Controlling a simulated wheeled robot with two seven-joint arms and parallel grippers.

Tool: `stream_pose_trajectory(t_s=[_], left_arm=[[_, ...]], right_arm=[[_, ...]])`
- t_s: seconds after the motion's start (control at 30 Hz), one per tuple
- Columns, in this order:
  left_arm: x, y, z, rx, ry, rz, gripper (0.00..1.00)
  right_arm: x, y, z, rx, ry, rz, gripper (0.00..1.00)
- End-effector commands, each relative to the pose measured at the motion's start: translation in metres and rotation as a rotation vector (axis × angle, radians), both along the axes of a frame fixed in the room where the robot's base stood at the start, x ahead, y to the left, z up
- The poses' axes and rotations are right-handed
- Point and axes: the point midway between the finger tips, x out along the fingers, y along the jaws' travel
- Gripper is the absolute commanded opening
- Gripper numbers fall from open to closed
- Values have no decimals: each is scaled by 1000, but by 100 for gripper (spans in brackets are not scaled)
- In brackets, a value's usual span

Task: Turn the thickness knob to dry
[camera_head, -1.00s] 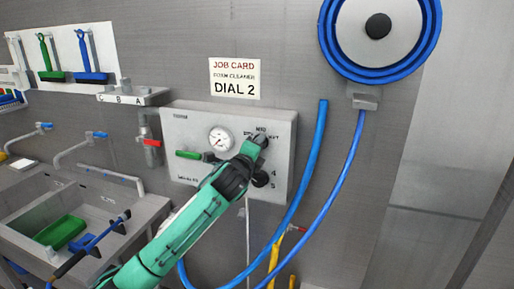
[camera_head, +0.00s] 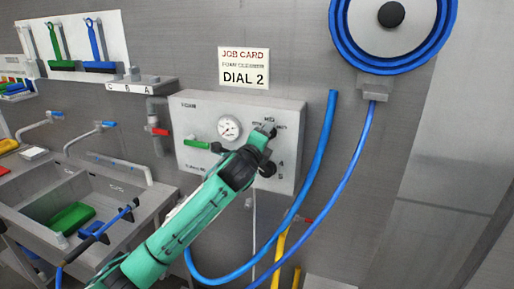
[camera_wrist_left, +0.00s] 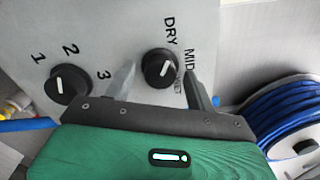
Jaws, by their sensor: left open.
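The thickness knob (camera_wrist_left: 160,67) is a round black knob with a white pointer line, beside the labels DRY, MID and WET. Its pointer leans up and right, roughly toward MID. My left gripper (camera_wrist_left: 159,70) is open, with one finger on each side of this knob; I cannot tell whether they touch it. In the head view, my left gripper (camera_head: 262,143) is at the right part of the grey control panel (camera_head: 185,125) and mostly hides the knob. My right gripper is not in view.
A second black knob (camera_wrist_left: 69,84) with numbers is left of the thickness knob in the wrist view. A gauge (camera_head: 229,128) and green-handled valve (camera_head: 197,144) are on the panel. A job card (camera_head: 244,67) reads DIAL 2. Blue hose (camera_head: 322,150) hangs right of the panel.

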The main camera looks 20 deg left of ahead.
Motion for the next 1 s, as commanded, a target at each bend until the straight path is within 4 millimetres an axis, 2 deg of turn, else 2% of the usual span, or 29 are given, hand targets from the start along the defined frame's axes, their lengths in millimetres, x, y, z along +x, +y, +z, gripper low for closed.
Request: stream_pose_trajectory(t_s=[0.17, 0.6, 0.8, 1.0], left_arm=[[-26, 1, -5, 1, -2, -2, 56], [-109, 6, -6, 0, -2, -2, 56], [-128, 7, -5, 0, -1, 0, 56], [-132, 7, -5, -1, 0, 0, 56]], right_arm=[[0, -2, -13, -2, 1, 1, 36], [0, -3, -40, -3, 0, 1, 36], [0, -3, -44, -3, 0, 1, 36], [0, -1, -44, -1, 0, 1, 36]])
